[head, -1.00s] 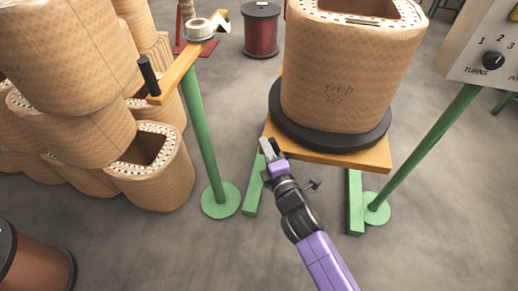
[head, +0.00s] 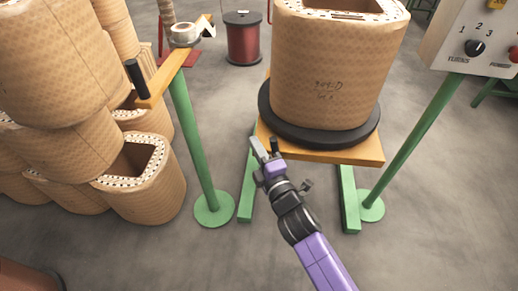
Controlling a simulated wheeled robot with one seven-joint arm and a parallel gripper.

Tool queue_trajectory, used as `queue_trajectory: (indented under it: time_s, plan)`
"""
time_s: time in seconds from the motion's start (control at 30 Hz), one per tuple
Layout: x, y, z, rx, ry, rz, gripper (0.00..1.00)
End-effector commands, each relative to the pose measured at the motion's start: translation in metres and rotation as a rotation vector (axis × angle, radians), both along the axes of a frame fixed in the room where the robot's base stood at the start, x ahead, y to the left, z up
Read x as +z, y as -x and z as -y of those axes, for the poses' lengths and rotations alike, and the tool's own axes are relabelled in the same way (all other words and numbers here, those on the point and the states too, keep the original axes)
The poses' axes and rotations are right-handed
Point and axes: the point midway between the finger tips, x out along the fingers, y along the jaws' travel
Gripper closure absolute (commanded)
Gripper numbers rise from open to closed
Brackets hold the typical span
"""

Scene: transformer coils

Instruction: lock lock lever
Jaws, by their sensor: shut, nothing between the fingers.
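My gripper (head: 265,149) is at the front left edge of the orange square plate (head: 368,156) under the black turntable (head: 270,126). It looks shut, and nothing shows between its fingers. A small dark upright piece stands at its tip; I cannot tell whether this is a finger or the lock lever. No other lever on the turntable stand is clear, and the gripper may hide part of it. A large tan coil (head: 335,70) with handwriting stands upright on the turntable.
A green post (head: 192,140) with an orange arm (head: 160,88) and black handle (head: 136,75) stands to the left. A control box (head: 470,40) on a green post is at right.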

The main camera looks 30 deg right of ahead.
Motion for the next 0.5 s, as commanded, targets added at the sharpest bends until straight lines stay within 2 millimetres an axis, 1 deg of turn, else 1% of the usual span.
queue_trajectory:
  time_s: [0.03,0.1,0.4,0.5]
  plan:
    - [-0.001,-0.004,-0.001,0.000,0.000,0.001,1.00]
    - [-0.003,0.012,-0.002,-0.001,0.002,-0.004,1.00]
    - [-0.003,0.065,-0.007,-0.002,0.001,-0.004,1.00]
    - [-0.003,0.080,-0.009,-0.001,0.001,-0.003,1.00]
